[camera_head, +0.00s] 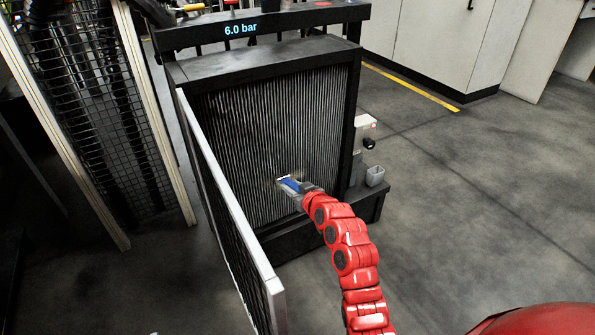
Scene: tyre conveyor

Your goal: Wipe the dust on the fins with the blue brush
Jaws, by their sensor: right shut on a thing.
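The fins (265,130) are a large panel of dark, narrow vertical slats in a black frame in the middle of the head view. The blue brush (289,185) is in front of the lower middle of the fins, with its pale end toward them. I cannot tell whether it touches them. My right gripper (299,188), on the red arm from below, is shut on the brush; its fingers are small and partly hidden. My left gripper is not in view.
A hinged mesh door (225,220) stands open left of the fins, its edge toward me. A mesh fence (95,110) is farther left. A small grey cup (375,175) sits on a ledge at right. A display (240,29) reads 6.0 bar. Floor at right is clear.

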